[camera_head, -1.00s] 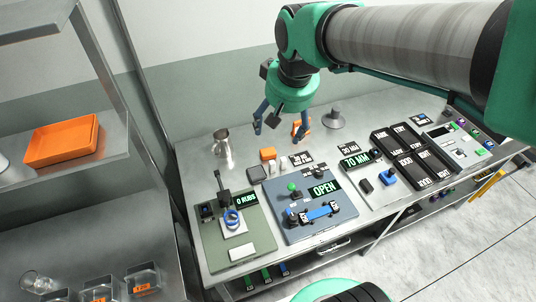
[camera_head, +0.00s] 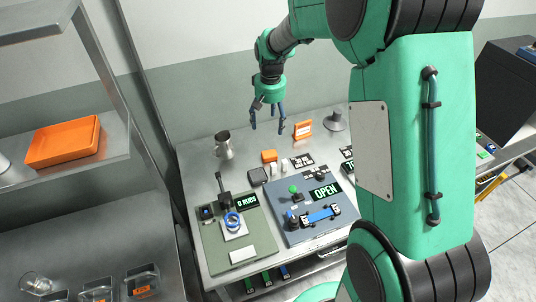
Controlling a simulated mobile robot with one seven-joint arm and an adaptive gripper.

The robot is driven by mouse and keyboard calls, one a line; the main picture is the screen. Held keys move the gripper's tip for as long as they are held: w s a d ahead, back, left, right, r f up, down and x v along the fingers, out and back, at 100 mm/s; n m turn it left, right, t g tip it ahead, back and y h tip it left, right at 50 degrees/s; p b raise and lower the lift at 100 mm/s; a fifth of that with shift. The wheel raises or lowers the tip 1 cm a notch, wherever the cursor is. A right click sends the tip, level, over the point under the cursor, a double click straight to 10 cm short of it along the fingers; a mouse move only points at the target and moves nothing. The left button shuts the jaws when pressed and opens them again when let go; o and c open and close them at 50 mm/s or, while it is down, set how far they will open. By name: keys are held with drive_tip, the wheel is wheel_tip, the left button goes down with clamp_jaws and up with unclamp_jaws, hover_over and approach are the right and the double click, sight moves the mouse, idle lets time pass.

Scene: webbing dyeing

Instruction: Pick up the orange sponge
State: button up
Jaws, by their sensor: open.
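A small orange block that looks like the sponge (camera_head: 269,156) lies on the grey table, behind the control panels. My gripper (camera_head: 267,130) hangs above the back of the table with its fingers pointing down. It is open and empty, above and behind the orange block and apart from it. Nothing hides the block in this view.
A metal cup (camera_head: 223,145) stands left of the block, and a dark grey block (camera_head: 258,176) lies in front of it. An orange-framed stand (camera_head: 303,130) and a grey cone (camera_head: 334,121) are to the right. A blue panel (camera_head: 310,207) and green panel (camera_head: 240,240) fill the front.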

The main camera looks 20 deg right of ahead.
hover_over(269, 153)
wheel_tip(269, 153, down, 9)
drive_tip(key=shift+d+r+g, duration=0.1)
drive_tip(key=shift+r+g, duration=0.05)
drive_tip(key=shift+g, duration=0.25)
drive_tip(key=shift+f+b, duration=0.7)
drive_tip(key=shift+f, duration=3.55)
drive_tip(key=shift+f, duration=0.1)
drive_tip(key=shift+f+b, duration=0.65)
drive_tip(key=shift+f, duration=1.85)
drive_tip(key=c, duration=1.3)
